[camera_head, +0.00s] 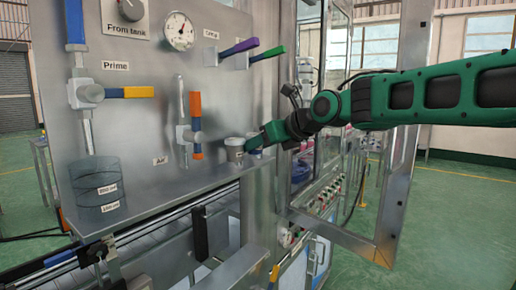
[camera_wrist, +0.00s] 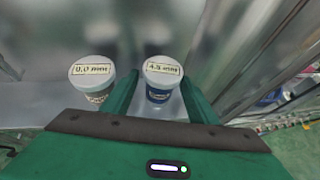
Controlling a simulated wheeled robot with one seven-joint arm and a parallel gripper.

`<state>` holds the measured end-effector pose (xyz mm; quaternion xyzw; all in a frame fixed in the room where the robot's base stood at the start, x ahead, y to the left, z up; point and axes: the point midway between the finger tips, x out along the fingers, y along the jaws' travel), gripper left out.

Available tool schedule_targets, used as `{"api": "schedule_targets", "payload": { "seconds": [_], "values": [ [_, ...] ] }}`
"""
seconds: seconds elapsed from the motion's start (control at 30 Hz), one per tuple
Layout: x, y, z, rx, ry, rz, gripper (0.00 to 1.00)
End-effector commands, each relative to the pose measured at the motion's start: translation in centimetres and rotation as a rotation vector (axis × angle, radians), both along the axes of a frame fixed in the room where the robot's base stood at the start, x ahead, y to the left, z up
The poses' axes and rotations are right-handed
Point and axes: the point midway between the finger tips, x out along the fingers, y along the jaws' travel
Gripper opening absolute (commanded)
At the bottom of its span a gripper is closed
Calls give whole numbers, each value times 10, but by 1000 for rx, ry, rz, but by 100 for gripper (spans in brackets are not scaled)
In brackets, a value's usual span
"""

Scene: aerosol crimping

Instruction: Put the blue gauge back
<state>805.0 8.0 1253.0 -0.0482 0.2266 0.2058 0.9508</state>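The blue gauge (camera_wrist: 160,88), a small dark blue cup with a pale lid that seems to read "4.5 mm", stands upright on the metal shelf in the wrist view. My gripper (camera_wrist: 160,92) is open, with one green finger on each side of it and a gap visible on both sides. A second gauge (camera_wrist: 93,85), grey with a lid reading "0.0 mm", stands just left of the left finger. In the head view my gripper (camera_head: 252,148) is at the shelf's right end, beside the grey gauge (camera_head: 234,148); the blue one is mostly hidden there.
The metal shelf (camera_head: 165,188) carries a clear blue-tinted beaker (camera_head: 97,185) at its left. A glass-doored frame (camera_head: 398,170) stands right of my gripper, under my arm.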

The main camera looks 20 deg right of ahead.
Motion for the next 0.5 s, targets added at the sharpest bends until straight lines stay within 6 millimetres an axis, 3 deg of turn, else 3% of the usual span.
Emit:
{"api": "schedule_targets", "payload": {
  "seconds": [0.27, 0.5],
  "values": [
    [-12, -6, 7, 1, -1, -1, 53],
    [-47, -23, 27, 1, -4, -2, 53]
  ]
}}
